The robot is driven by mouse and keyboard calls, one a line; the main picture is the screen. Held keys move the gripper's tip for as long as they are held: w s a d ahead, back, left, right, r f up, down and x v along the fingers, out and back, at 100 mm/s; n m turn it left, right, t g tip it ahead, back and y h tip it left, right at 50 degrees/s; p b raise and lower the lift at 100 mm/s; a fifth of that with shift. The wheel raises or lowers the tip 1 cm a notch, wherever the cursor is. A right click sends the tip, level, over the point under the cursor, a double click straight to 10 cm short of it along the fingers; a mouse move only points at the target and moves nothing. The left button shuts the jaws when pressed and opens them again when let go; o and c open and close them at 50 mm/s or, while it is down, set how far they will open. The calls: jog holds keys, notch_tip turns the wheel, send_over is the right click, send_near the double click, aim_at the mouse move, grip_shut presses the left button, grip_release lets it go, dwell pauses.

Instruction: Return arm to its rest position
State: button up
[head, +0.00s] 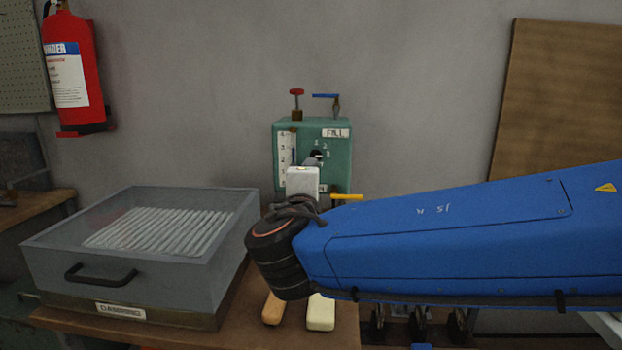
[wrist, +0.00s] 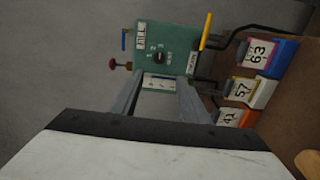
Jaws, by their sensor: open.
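My gripper (wrist: 165,88) shows in the wrist view with two grey fingers apart and nothing seen between them. It points toward the green control box (wrist: 160,50), whose lower part is behind the fingers. In the head view my blue arm reaches in from the right. The green box (head: 336,150) stands behind, marked FILL, with a red knob and a blue lever on top.
A lidded grey box (head: 140,240) with a black handle stands on the table at left. An orange block (head: 273,308) and a cream block (head: 321,312) lie near my arm. Numbered holders (wrist: 258,55) stand beside the green box. A fire extinguisher (head: 72,75) hangs on the wall.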

jog(key=s+d+f+m+g+h, duration=0.1)
jog(key=d+f+m+g+h, duration=0.15)
jog(key=d+f, duration=0.45)
jog(key=s+d+f+m+g+h, duration=0.1)
jog(key=s+d+f+m+g, duration=0.15)
jog(key=d, duration=0.95)
jog(key=s+d+f+m+g+h, duration=0.1)
jog(key=d+f+m+g+h, duration=0.2)
jog(key=d, duration=0.6)
jog(key=s+d+f+m+g+y, duration=0.2)
jog(key=s+f+m+y, duration=0.1)
jog(key=s+f, duration=0.4)
jog(key=s+d+f+m+g+y, duration=0.3)
jog(key=s+f+m, duration=0.3)
jog(key=s, duration=0.4)
jog(key=shift+s+f+y, duration=0.35)
jog(key=shift+f+y, duration=0.2)
jog(key=shift+f, duration=0.05)
